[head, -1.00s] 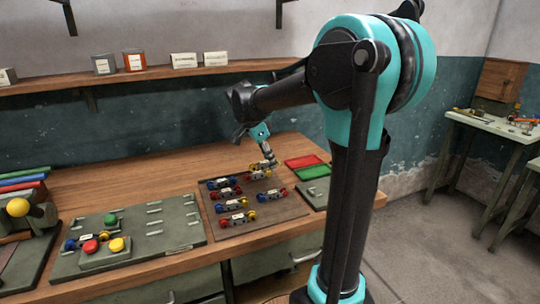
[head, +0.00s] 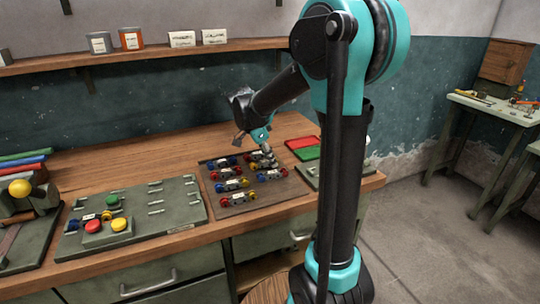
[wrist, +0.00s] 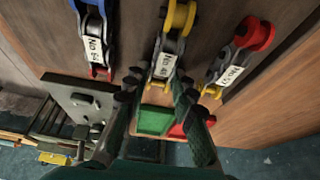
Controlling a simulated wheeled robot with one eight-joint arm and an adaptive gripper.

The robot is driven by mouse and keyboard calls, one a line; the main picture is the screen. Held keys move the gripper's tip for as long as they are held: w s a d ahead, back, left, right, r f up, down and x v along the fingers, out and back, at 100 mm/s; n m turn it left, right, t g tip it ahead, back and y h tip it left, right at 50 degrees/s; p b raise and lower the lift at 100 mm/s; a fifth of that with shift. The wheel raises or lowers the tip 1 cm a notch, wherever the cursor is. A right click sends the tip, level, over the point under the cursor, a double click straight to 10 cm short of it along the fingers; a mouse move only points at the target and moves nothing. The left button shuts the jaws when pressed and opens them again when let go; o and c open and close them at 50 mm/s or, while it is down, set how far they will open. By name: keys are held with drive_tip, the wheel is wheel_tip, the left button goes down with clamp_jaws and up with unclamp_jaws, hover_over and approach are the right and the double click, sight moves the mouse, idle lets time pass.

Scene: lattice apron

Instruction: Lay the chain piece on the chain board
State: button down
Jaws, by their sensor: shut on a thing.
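My gripper (wrist: 158,92) is shut on a chain piece (wrist: 165,65) with a yellow roller, grey links and a white number label. In the head view my gripper (head: 266,148) is low over the far part of the brown tray (head: 272,195), and the held piece is partly hidden there. I cannot tell whether it touches the tray. The chain board (head: 172,221) is the grey-green board to the left of the tray. It has several metal slots, a chain piece at its left, and green, red and yellow buttons.
Several other chain pieces lie on the tray; a blue-ended one (wrist: 95,42) and a red-and-yellow one (wrist: 232,62) flank the held piece. A red tray (head: 300,142) and a green tray (head: 306,153) are behind. Bare bench lies behind the board.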

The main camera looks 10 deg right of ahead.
drive_tip(key=c, duration=1.2)
unclamp_jaws()
